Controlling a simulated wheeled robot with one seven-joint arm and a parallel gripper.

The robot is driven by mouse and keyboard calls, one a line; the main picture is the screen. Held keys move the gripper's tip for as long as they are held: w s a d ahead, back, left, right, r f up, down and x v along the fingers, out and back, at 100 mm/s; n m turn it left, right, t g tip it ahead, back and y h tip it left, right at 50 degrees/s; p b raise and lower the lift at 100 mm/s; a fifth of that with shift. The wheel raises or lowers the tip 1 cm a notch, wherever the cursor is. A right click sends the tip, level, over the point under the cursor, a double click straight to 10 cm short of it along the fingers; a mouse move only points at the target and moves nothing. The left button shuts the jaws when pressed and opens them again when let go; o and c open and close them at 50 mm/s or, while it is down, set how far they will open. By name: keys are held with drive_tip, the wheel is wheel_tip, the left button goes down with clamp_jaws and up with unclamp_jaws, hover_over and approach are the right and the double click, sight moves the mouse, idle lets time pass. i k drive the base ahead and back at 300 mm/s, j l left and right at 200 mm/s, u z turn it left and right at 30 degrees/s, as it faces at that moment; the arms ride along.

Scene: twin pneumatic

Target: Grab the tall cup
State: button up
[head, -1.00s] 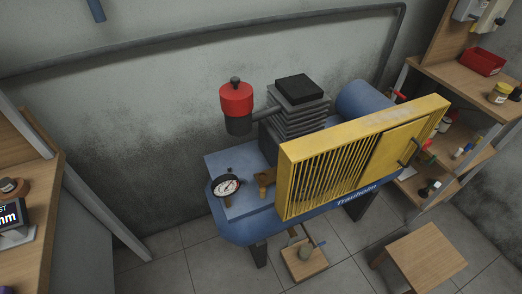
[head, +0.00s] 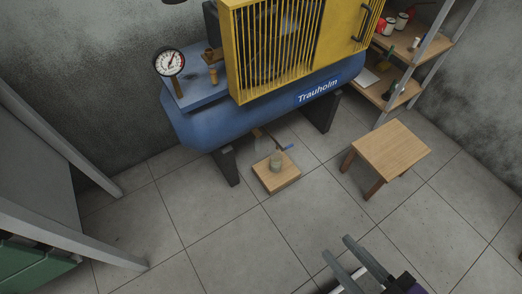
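No thing in the head view can be told for sure as the tall cup. Small cup-like things, one red (head: 387,26) and one white (head: 402,21), stand on the upper shelf at the top right. A small pale cylinder (head: 416,44) stands near that shelf's front. A grey-green cylinder (head: 276,160) stands on a low wooden block (head: 278,177) under the compressor. My gripper (head: 336,249) is at the bottom right, over the floor, with its two dark fingers apart and nothing seen between them. It is well away from the shelf and the block.
The blue compressor (head: 200,133) with a yellow slatted guard (head: 300,40) stands against the wall. A wooden stool (head: 391,151) stands between my gripper and the shelf unit. A green crate (head: 35,262) is at the lower left. The tiled floor (head: 230,235) in the middle is clear.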

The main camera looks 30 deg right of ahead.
sight(276, 158)
drive_tip(key=i+l+u, duration=0.3)
drive_tip(key=i+l, duration=0.2)
drive_tip(key=l, duration=0.2)
drive_tip(key=i+l+u, duration=0.15)
drive_tip(key=l, duration=0.25)
drive_tip(key=i+l+u, duration=0.15)
drive_tip(key=l, duration=0.25)
drive_tip(key=i, duration=0.1)
